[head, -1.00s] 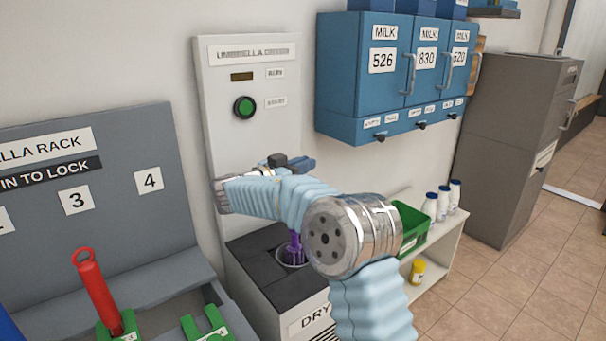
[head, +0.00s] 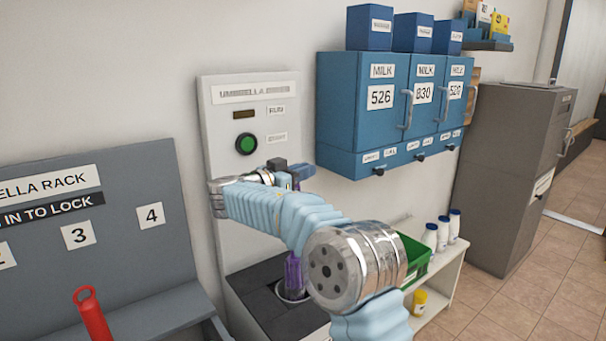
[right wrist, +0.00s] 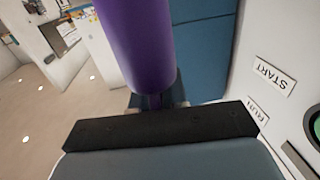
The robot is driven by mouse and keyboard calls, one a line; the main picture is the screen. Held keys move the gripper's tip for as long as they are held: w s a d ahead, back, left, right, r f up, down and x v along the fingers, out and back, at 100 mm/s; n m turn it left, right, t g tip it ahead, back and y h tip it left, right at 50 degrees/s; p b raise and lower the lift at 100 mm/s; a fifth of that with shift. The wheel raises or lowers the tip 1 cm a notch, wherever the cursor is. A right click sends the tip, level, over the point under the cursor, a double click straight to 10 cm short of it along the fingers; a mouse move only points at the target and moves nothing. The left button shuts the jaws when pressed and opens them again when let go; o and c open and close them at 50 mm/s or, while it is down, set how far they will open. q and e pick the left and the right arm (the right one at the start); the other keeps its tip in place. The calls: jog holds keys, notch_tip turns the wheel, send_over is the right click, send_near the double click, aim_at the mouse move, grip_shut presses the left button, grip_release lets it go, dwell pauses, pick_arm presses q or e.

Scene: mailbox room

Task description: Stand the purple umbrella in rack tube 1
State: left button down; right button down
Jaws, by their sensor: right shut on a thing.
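The purple umbrella (head: 294,275) stands upright at the umbrella dryer, its lower part in the dryer's round opening (head: 291,292). My right gripper (head: 294,176) is shut on the umbrella's upper part above the dryer; my forearm partly hides the grip. In the right wrist view the purple umbrella (right wrist: 138,45) runs up from between the jaws. The grey umbrella rack (head: 120,245) is at the left, with number plates 3 and 4 showing and part of another. Tube 1 is out of view. My left gripper is not in view.
A red umbrella handle (head: 92,318) rises at the rack's front. The dryer panel (head: 255,110) with a green button stands behind my arm. Blue milk lockers (head: 390,110) hang to its right. A low shelf with a green crate (head: 415,262) and white bottles (head: 442,232) is at the right.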

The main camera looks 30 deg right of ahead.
notch_tip(320, 180, up, 10)
jog(key=p, duration=0.3)
jog(key=shift+r, duration=0.25)
notch_tip(320, 180, up, 11)
jog(key=shift+p, duration=0.35)
dwell(0.4)
jog(key=shift+s, duration=0.15)
